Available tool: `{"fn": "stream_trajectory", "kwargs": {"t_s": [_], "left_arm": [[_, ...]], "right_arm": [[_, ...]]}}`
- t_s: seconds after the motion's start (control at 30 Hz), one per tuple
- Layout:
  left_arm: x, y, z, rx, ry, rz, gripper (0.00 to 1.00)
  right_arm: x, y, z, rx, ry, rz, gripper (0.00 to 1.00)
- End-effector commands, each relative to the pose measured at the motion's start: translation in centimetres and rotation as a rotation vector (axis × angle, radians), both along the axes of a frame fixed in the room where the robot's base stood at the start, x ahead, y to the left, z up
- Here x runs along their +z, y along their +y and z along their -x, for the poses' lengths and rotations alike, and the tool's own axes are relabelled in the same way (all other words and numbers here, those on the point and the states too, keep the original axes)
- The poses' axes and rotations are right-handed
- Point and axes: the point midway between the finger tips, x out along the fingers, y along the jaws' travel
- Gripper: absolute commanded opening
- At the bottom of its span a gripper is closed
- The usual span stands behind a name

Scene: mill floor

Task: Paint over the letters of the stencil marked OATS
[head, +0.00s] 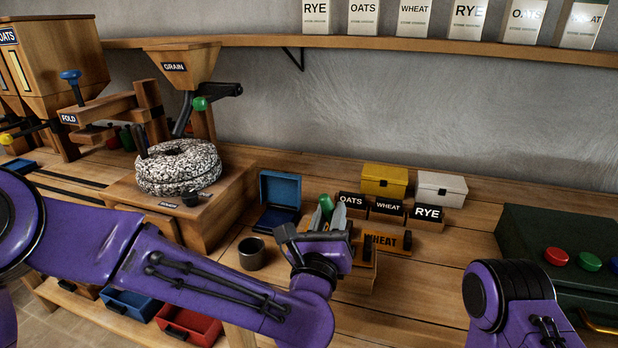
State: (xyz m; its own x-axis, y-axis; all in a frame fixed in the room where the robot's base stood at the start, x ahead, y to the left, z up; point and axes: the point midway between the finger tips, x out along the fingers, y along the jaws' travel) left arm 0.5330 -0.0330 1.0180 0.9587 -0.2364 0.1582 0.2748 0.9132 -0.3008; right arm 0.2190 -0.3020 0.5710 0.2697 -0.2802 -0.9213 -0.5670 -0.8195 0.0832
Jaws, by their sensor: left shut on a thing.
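My left gripper (327,222) is right of the dark cup, fingers pointing away from me. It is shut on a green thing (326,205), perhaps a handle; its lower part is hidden. Behind it stand small wooden blocks with black labels: OATS (350,200), WHEAT (387,207) and RYE (428,213). An orange plate marked WHEAT (388,241) lies just right of my gripper, partly covered by it. I cannot make out a separate stencil plate marked OATS. Only a purple part of my right arm shows at lower right; its gripper is out of view.
A dark cup (252,254) and an open blue box (280,192) stand left of the gripper. A yellow box (384,181) and a white box (441,188) stand behind. A dark green console (560,240) is right, millstones (179,167) left. Bench between plate and console is clear.

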Motion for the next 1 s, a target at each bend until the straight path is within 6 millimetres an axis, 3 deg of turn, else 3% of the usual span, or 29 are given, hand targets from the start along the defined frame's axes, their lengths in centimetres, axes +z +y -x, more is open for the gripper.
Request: {"fn": "stream_trajectory", "kwargs": {"t_s": [0.23,0.37,1.0], "left_arm": [[-0.2,-1.2,0.0,0.018,0.000,0.000,0.00],[2.4,-1.0,0.0,0.021,-0.002,0.004,0.00],[7.6,-1.3,0.0,0.017,0.000,0.001,0.00]], "right_arm": [[-0.8,0.0,0.0,0.000,0.000,0.000,0.43],[0.4,0.0,0.0,0.000,0.000,0.000,0.43],[3.6,0.0,0.0,0.000,0.000,0.000,0.43]]}}
